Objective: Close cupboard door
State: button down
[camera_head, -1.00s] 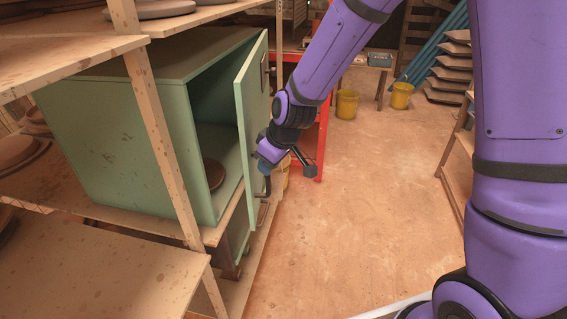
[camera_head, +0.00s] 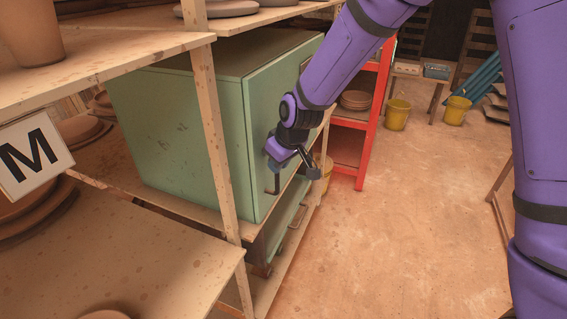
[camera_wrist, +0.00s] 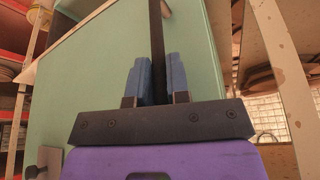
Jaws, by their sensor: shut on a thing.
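The green cupboard (camera_head: 175,140) stands on a wooden shelf left of centre in the head view. Its green door (camera_head: 262,105) lies against the cupboard front, and I see no opening at its edge from here. The door's face also fills much of the wrist view (camera_wrist: 90,90). My gripper (camera_wrist: 158,75) is shut on the dark upright handle bar (camera_wrist: 157,35), which runs between the two blue fingers. In the head view my gripper (camera_head: 273,164) is at the door front, partly covered by my wrist. The cupboard's inside is hidden.
Wooden shelf posts (camera_head: 215,130) and boards surround the cupboard. A sign with an M (camera_head: 30,158) hangs at the left. A red rack (camera_head: 368,130) stands beyond the door. Yellow buckets (camera_head: 397,115) stand farther back. The floor (camera_head: 400,240) to the right is clear.

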jog(key=shift+w+a+r, duration=0.2)
jog(key=shift+w+a, duration=0.1)
jog(key=shift+a, duration=0.2)
jog(key=c, duration=1.1)
grip_release()
jog(key=shift+a+f, duration=0.1)
jog(key=shift+s+f, duration=0.1)
jog(key=v, duration=1)
jog(key=shift+s+d+r, duration=0.1)
jog(key=shift+d+r, duration=0.2)
